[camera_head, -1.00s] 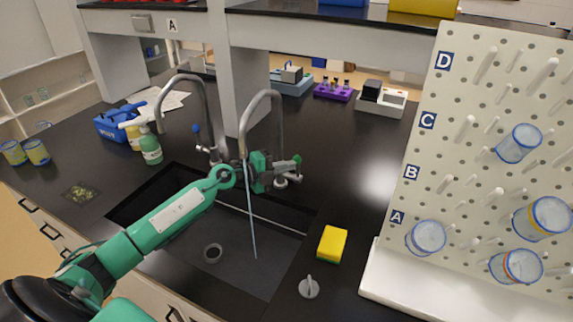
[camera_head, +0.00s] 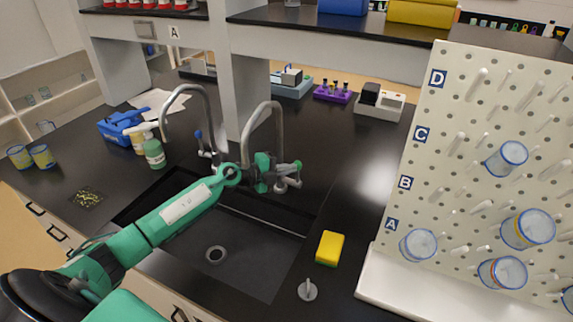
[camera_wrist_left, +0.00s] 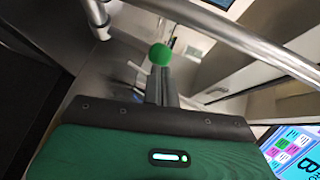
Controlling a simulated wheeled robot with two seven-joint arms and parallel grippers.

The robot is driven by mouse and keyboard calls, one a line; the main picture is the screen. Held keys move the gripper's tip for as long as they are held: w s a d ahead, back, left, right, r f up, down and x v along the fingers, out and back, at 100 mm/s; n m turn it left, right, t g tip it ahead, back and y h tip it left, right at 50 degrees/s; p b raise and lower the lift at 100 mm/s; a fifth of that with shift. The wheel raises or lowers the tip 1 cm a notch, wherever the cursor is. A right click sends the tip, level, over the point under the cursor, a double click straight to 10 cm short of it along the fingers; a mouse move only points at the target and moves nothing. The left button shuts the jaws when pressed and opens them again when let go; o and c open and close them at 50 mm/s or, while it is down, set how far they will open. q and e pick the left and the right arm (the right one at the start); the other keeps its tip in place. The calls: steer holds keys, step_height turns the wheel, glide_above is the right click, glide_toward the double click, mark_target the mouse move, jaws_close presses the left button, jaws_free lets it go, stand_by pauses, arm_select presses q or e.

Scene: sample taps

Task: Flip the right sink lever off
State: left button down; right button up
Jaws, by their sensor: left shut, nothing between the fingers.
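The right sink tap (camera_head: 277,112) has a curved grey metal neck, and its lever ends in a green knob (camera_head: 298,164). No water shows under its spout. My left gripper (camera_head: 287,170) is shut and empty, right by this lever, partly covering the tap's base. In the left wrist view the green knob (camera_wrist_left: 160,55) sits just beyond the shut fingertips (camera_wrist_left: 162,76); whether they touch cannot be told. The tap neck (camera_wrist_left: 240,40) crosses the upper right there. My right gripper is not in view.
The left tap (camera_head: 208,105) with a blue knob (camera_head: 198,134) stands behind my left arm. The black sink (camera_head: 245,255) is below. A yellow sponge (camera_head: 330,247) and a pegboard (camera_head: 440,150) with beakers stand to the right. Bottles (camera_head: 154,154) stand at left.

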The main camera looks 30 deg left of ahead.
arm_select(q)
steer(key=shift+w+r+p, duration=0.2)
steer(key=shift+w+p, duration=0.1)
steer(key=shift+w, duration=0.2)
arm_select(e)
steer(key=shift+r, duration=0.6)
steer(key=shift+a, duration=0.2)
arm_select(q)
steer(key=shift+s+a, duration=0.1)
steer(key=shift+s, duration=0.05)
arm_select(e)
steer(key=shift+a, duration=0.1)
arm_select(q)
steer(key=b+v, duration=0.4)
steer(key=v, duration=0.9)
steer(key=shift+s+a, duration=0.2)
steer(key=shift+s, duration=0.05)
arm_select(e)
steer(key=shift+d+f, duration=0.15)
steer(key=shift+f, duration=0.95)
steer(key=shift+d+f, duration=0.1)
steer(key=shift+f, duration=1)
arm_select(q)
steer(key=shift+r, duration=0.1)
